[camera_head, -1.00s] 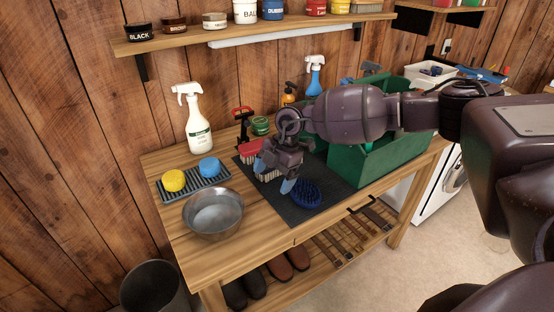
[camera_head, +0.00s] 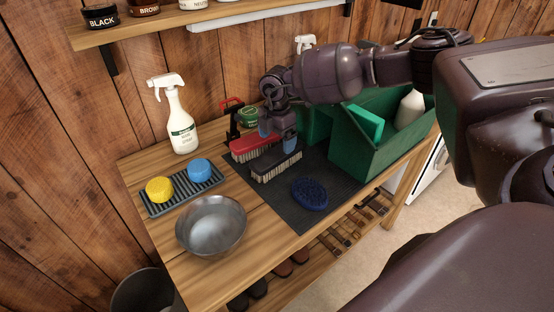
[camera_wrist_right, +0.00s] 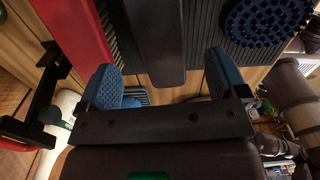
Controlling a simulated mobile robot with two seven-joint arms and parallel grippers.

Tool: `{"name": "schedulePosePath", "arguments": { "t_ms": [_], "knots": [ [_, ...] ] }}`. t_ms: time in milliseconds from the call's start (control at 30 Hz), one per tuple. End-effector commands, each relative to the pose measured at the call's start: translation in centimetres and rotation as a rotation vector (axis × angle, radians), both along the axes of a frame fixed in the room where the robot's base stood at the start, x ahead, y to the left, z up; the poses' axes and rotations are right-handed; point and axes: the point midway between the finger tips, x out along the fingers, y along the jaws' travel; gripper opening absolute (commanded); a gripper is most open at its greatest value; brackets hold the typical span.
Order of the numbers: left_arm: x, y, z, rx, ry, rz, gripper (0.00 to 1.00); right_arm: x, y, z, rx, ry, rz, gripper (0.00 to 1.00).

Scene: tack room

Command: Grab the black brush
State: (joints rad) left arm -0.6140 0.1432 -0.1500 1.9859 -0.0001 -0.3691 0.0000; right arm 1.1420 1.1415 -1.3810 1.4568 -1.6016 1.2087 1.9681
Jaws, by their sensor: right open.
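The black brush (camera_head: 277,164) lies bristles down on the dark mat, between a red brush (camera_head: 250,148) and a blue oval curry comb (camera_head: 309,193). My right gripper (camera_head: 277,136) is open and empty at the brush's back edge, its blue fingertips pointing down. In the right wrist view the dark back of the black brush (camera_wrist_right: 155,40) lies in line with the gap between the spread fingers (camera_wrist_right: 164,79). Whether the fingers touch it I cannot tell. The red brush (camera_wrist_right: 75,30) and the curry comb (camera_wrist_right: 265,20) lie on either side. My left gripper is out of view.
A green tote (camera_head: 375,150) stands right of the mat (camera_head: 270,200). A white spray bottle (camera_head: 179,125), a green tin (camera_head: 248,117), sponges on a ribbed tray (camera_head: 183,203) and a metal bowl (camera_head: 211,225) are on the bench. A shelf (camera_head: 150,26) hangs above.

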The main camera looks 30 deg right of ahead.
Motion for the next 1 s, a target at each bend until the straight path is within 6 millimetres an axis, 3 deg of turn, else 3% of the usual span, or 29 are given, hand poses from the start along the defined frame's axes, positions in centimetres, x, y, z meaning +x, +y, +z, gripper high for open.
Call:
{"name": "schedulePosePath", "arguments": {
  "t_ms": [267, 567, 833, 1000],
  "knots": [
    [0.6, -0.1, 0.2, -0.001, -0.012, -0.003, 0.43, 0.0, -0.1, -1.9, 0.0, 0.0, 0.0, 0.92],
    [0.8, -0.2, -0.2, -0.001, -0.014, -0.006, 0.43, -0.1, -0.3, -5.8, 0.001, 0.001, -0.001, 0.92],
    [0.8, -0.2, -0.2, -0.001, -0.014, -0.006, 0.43, -0.1, -0.3, -6.0, 0.001, -0.001, -0.001, 0.92],
    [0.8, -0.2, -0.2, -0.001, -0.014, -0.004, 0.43, -0.1, -0.3, -6.0, 0.001, -0.001, -0.001, 0.65]
  ]
}}
